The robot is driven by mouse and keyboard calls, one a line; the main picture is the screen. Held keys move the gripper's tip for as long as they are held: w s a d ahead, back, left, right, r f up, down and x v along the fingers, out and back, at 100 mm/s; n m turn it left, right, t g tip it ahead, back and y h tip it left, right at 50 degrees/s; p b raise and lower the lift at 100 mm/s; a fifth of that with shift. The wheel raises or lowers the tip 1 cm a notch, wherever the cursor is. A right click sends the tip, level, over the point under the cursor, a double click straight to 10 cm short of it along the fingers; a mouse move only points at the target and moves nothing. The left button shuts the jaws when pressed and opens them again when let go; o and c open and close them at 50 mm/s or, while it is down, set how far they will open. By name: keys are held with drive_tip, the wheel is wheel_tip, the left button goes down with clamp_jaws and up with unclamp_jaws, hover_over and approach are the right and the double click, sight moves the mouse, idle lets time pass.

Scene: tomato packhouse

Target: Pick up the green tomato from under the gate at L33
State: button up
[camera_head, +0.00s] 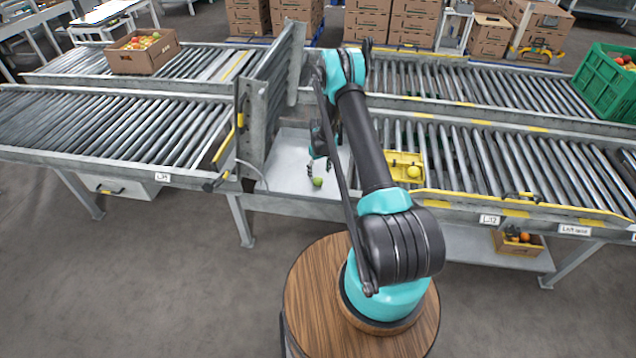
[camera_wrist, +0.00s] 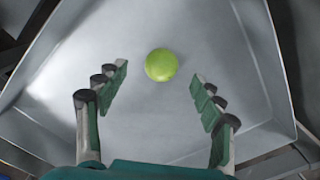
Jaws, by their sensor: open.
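The green tomato (camera_head: 317,182) lies on a pale metal tray (camera_head: 285,160) below the raised gate (camera_head: 262,110), in the gap between two roller conveyors. In the wrist view the green tomato (camera_wrist: 160,65) rests on the bare tray (camera_wrist: 120,35), a little beyond the fingertips and roughly midway between them. My gripper (camera_wrist: 160,88) is open and empty, its two fingers spread on either side. In the head view my gripper (camera_head: 322,165) reaches down over the tray beside the tomato, partly hidden by my arm.
The gate's upright panels stand close left of my arm. A yellow tray (camera_head: 398,166) with a yellow tomato sits on the right rollers. A cardboard box of tomatoes (camera_head: 140,58) stands on the far left conveyor. A green crate (camera_head: 600,88) is at the far right. Tray walls rise around the tomato.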

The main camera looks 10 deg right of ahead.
sight(319, 178)
drive_tip(key=shift+a+f, duration=0.2)
drive_tip(key=shift+f, duration=2.5)
drive_tip(key=c, duration=0.9)
